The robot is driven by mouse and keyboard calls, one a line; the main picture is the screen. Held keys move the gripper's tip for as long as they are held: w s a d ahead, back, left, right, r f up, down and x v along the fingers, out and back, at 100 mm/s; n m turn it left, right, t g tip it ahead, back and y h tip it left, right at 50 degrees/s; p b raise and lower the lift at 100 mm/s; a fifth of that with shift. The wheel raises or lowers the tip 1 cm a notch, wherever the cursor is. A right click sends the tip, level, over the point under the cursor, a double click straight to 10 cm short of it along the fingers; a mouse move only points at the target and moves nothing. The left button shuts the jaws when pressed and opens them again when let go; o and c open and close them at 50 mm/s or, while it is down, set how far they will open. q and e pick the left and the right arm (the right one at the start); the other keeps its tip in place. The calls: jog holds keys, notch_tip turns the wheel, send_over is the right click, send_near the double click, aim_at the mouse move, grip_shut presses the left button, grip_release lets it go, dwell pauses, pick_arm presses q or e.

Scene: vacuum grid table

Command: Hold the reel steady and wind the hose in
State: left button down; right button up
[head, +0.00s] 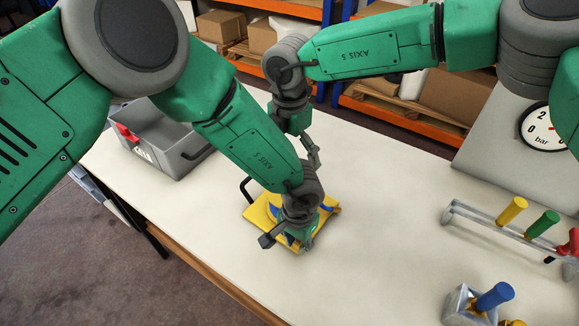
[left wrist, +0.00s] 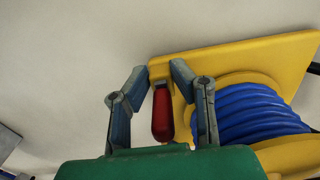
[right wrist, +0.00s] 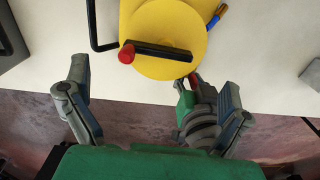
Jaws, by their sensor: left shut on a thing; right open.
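The yellow reel (head: 256,212) stands on the pale table, partly hidden by my left arm. Blue hose (left wrist: 255,112) is wound on its drum in the left wrist view. The right wrist view shows the yellow disc (right wrist: 170,30) with a black crank arm (right wrist: 160,49) and red crank knob (right wrist: 126,54). A blue hose end with a brass-coloured tip (right wrist: 216,15) shows beside the disc. My left gripper (left wrist: 158,78) is shut on the red handle (left wrist: 162,115) at the reel's edge. My right gripper (right wrist: 156,82) is open and empty, apart from the crank knob.
A grey bin (head: 182,150) stands at the table's left. At right are a rack (head: 490,222) with coloured handles, a block with a blue handle (head: 496,295) and a gauge panel (head: 500,135). My two arms are close together over the reel. The table's front middle is clear.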

pick_arm(q)
jog(key=shift+w+r, duration=0.1)
pick_arm(e)
notch_tip(320, 180, up, 4)
jog(key=shift+r, duration=0.1)
pick_arm(q)
jog(key=c, duration=1.3)
grip_release()
